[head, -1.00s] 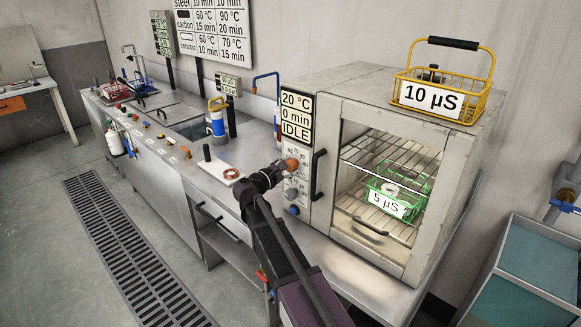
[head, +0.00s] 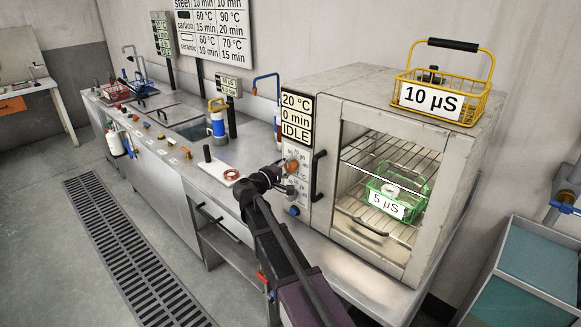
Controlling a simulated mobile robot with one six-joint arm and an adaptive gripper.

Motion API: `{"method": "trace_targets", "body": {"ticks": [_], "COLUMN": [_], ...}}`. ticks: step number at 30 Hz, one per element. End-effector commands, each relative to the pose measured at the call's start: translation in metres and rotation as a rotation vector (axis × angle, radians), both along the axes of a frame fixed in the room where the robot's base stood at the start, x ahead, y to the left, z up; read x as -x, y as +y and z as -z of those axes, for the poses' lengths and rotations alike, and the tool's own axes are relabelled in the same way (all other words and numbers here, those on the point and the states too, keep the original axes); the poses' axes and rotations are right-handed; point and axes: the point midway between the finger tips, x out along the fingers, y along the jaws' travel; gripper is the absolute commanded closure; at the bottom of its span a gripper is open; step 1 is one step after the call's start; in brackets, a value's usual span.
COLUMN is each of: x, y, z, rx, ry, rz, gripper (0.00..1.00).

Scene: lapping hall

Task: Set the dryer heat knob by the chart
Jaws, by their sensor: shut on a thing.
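The dryer (head: 330,95) stands on the bench, and its display reads 20 °C, 0 min, IDLE. On its narrow front panel are an orange knob (head: 292,166) at the top, a grey knob below it and a blue knob (head: 294,211) at the bottom. My gripper (head: 283,172) is at the panel from the left, shut on the orange knob. Its fingers and wrist partly hide the panel, and the knob's exact setting is too small to read. The wall chart (head: 212,30) shows rows for steel, carbon and ceramic with temperatures and minutes; its top is cut off.
A green basket (head: 414,184) marked 5 µS is inside behind glass. A yellow basket (head: 472,100) marked 10 µS stands on top. A white pad (head: 221,176) lies left of my gripper.

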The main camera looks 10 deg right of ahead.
Motion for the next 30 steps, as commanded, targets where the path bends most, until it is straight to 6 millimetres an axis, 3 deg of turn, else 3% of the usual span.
{"method": "trace_targets", "body": {"ticks": [21, 22, 24, 25, 30], "x": [-0.0029, -0.0029, -0.0026, -0.0024, -0.0014], "y": [0.0019, 0.0019, 0.0017, 0.0015, 0.0010], "z": [-0.0018, -0.0018, -0.0016, -0.0016, -0.0011], "rx": [-0.057, -0.056, -0.057, -0.057, -0.059], "ry": [-0.086, -0.085, -0.086, -0.086, -0.084], "rz": [-0.007, -0.007, -0.006, -0.005, -0.003], "gripper": [0.90, 0.36, 0.15, 0.08, 0.08]}}
